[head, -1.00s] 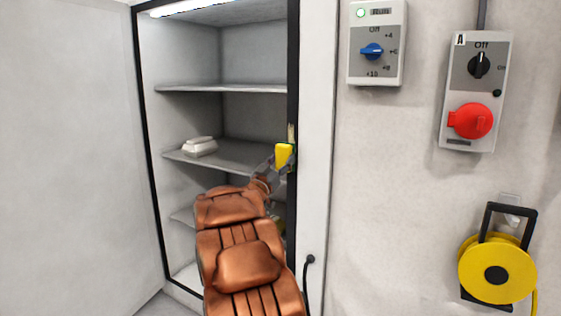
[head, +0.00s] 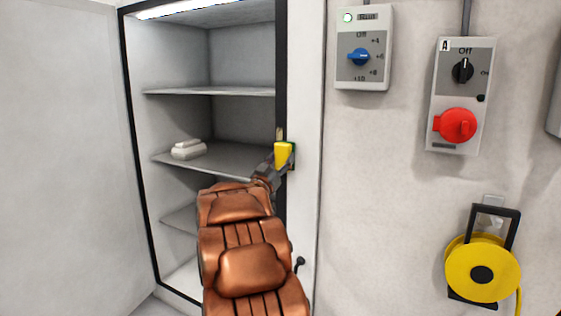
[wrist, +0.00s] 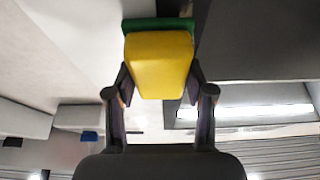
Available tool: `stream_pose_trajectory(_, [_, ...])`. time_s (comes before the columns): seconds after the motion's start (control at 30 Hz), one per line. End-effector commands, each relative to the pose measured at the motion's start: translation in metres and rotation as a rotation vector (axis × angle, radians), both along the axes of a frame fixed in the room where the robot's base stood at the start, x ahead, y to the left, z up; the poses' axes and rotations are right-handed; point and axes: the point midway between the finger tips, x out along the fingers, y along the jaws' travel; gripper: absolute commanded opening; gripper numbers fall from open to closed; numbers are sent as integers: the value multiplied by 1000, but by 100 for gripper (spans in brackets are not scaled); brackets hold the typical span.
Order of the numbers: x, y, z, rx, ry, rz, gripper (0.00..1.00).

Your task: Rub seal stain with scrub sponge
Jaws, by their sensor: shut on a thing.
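The scrub sponge (head: 283,154) is yellow with a green scrub side, and my gripper (head: 270,166) is shut on it. In the wrist view the sponge (wrist: 160,65) sits between both fingers of my gripper (wrist: 160,95), its green side facing away. The sponge is at the black door seal (head: 282,60) on the cabinet's right edge. A tan stain (head: 281,133) shows on the seal just above the sponge; any lower part is hidden behind it. I cannot tell whether the sponge presses on the seal.
The cabinet stands open, with its door (head: 60,160) at the left. A pale box-like item (head: 188,149) lies on the middle shelf (head: 225,160). Switch boxes (head: 363,48) and a yellow cable reel (head: 482,272) are on the wall at the right.

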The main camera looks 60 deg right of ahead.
Motion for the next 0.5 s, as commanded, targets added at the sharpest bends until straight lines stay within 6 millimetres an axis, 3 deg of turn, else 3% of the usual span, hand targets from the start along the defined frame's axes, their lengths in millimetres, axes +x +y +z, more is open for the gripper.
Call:
stream_pose_trajectory(0.23, [4,0,4,1,0,1,15])
stream_pose_trajectory(0.5, [22,1,5,3,1,2,15])
